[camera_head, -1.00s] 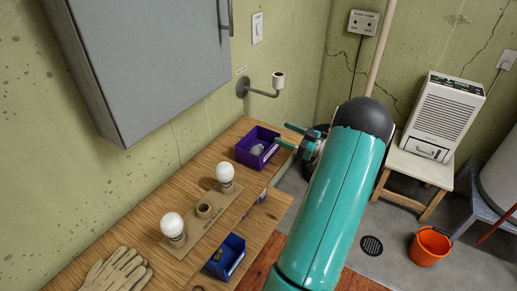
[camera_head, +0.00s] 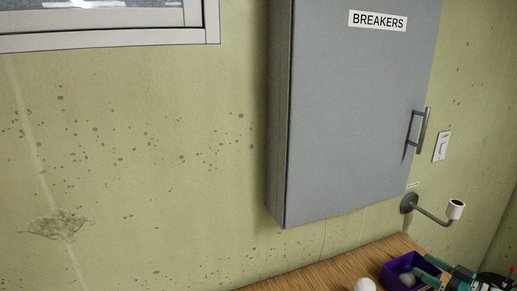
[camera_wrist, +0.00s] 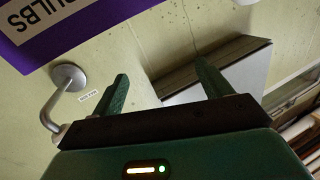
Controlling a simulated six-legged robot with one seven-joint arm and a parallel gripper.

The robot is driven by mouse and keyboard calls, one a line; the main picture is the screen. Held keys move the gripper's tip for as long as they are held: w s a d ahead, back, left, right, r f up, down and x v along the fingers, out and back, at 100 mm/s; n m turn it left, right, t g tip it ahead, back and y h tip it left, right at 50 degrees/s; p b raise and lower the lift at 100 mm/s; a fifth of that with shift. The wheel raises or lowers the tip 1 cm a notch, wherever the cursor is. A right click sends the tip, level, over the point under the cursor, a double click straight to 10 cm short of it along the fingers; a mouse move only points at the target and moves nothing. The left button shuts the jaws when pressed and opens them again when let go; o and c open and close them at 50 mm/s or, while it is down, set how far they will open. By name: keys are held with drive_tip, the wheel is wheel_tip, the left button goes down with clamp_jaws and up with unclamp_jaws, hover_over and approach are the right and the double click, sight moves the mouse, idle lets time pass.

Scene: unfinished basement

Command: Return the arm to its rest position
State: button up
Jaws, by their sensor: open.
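My gripper (camera_head: 432,270) shows at the lower right edge of the head view, its green fingers at the right side of a purple bin (camera_head: 391,266). In the wrist view my gripper (camera_wrist: 162,88) has its two fingers spread wide, with nothing between them. A greyish round object lies in the bin. Most of my arm is outside the head view.
A grey breaker cabinet (camera_head: 350,120) hangs on the wall above the wooden bench (camera_head: 325,277). A wall-mounted socket arm (camera_head: 430,213) sticks out near the gripper; it also shows in the wrist view (camera_wrist: 66,80). A white bulb (camera_head: 365,285) stands at the bottom edge.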

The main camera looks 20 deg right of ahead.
drive_tip(key=w+a+r+g+y, duration=0.1)
drive_tip(key=w+a+g, duration=0.1)
drive_tip(key=a, duration=0.3)
drive_tip(key=w+a+r+g, duration=0.2)
drive_tip(key=a, duration=0.3)
drive_tip(key=w+a+r+g+y, duration=0.1)
drive_tip(key=w+a+g, duration=0.1)
drive_tip(key=a, duration=0.4)
drive_tip(key=shift+a+r+n+g+y, duration=0.1)
drive_tip(key=shift+r+n+g+y, duration=0.2)
drive_tip(key=shift+g, duration=0.1)
drive_tip(key=a+r+g+h, duration=0.15)
drive_tip(key=a+g, duration=0.35)
drive_tip(key=a, duration=0.8)
drive_tip(key=s+a+r+m+h, duration=0.1)
drive_tip(key=s+a+r+h, duration=0.1)
drive_tip(key=s+a+h, duration=0.2)
drive_tip(key=s+a+r+m+h, duration=0.2)
drive_tip(key=s+a+r+h, duration=0.1)
drive_tip(key=s+a, duration=0.6)
drive_tip(key=a+h, duration=0.1)
drive_tip(key=a, duration=0.1)
drive_tip(key=shift+s+a+m+t, duration=0.25)
drive_tip(key=shift+a+m+t, duration=0.05)
